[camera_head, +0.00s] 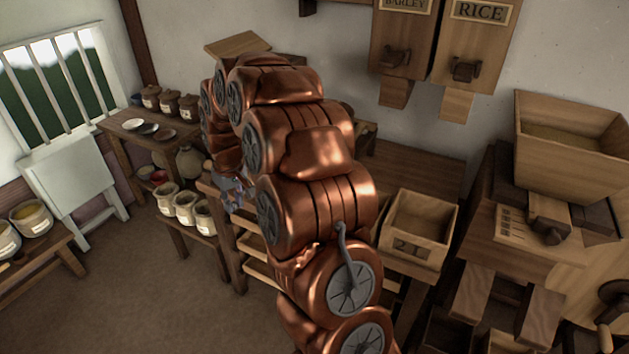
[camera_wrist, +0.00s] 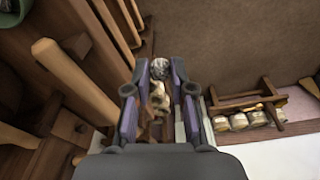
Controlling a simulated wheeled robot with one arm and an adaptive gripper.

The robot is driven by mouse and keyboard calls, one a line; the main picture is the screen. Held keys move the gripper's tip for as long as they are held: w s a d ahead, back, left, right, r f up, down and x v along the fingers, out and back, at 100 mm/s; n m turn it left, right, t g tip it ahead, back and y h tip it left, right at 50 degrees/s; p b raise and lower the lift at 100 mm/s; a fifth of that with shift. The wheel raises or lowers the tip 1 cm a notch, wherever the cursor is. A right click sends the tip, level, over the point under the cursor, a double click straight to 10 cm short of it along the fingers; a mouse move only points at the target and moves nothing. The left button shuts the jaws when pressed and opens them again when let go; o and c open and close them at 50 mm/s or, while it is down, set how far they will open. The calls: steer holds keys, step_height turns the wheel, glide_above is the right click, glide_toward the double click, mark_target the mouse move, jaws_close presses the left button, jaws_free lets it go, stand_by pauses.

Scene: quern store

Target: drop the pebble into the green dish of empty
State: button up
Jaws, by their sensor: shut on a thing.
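My gripper (camera_head: 232,192) shows in the head view beside the wooden rack, partly hidden by my copper arm. In the wrist view my gripper (camera_wrist: 160,74) is shut on a small, mottled grey-white pebble (camera_wrist: 160,67), held between the fingertips.
Lidded jars (camera_head: 168,102) stand behind the dishes. Open cream jars (camera_head: 184,202) stand on a low bench near my gripper. A wooden bin (camera_head: 418,229) is at right on the bench. Wooden rails (camera_wrist: 75,70) run close on the left in the wrist view. The floor (camera_head: 160,290) at lower left is clear.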

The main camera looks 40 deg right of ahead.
steer(key=s+d+r+n+b, duration=0.1)
steer(key=s+d+b, duration=0.25)
steer(key=d, duration=0.75)
steer(key=s+d+b, duration=0.2)
steer(key=s+d, duration=0.3)
steer(key=d, duration=0.6)
steer(key=shift+d+f+b, duration=0.2)
steer(key=shift+f+b, duration=0.4)
steer(key=shift+f, duration=2.3)
steer(key=o, duration=0.9)
steer(key=r, duration=0.4)
steer(key=s+r, duration=0.1)
steer(key=r, duration=0.7)
steer(key=shift+s+d, duration=0.1)
steer(key=shift+s, duration=0.3)
